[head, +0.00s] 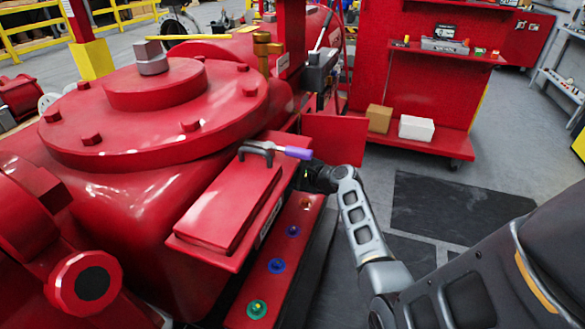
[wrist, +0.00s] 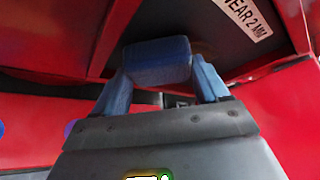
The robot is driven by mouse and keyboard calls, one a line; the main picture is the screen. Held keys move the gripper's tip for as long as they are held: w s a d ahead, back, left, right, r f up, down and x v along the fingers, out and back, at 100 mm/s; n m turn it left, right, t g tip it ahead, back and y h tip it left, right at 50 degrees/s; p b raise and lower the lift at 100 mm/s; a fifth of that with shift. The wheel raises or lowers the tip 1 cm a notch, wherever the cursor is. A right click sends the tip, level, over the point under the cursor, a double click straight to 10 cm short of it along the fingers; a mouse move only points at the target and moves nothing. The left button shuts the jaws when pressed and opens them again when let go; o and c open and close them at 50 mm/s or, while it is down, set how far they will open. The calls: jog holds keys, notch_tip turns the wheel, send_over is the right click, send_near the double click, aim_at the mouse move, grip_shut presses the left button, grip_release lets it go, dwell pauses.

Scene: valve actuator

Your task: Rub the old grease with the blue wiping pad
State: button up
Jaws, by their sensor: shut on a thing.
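My gripper (wrist: 163,78) is shut on the blue wiping pad (wrist: 157,60), which sits between its two blue fingers in the wrist view. The pad is held up near the dark underside of a red panel. A brownish smear (wrist: 205,48) shows just right of the pad on that dark surface; it may be the old grease, partly hidden by the pad. I cannot tell if the pad touches the surface. In the head view my gripper is hidden behind the red housing; only my dark wrist (head: 318,176) shows at its right edge.
A red box-shaped cover (head: 228,210) juts from the big red actuator. A white label (wrist: 248,14) is near the pad. A ledge below has coloured round fittings (head: 276,265). A red cart (head: 425,145) stands behind.

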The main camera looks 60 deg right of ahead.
jog(key=shift+w+a, duration=0.15)
jog(key=shift+a, duration=0.35)
jog(key=s, duration=0.6)
jog(key=shift+d, duration=0.3)
jog(key=shift+s, duration=0.15)
jog(key=s, duration=0.3)
jog(key=shift+d, duration=0.15)
jog(key=shift+w, duration=0.15)
dwell(0.4)
jog(key=w, duration=0.6)
jog(key=shift+w+a, duration=0.3)
jog(key=shift+w, duration=0.05)
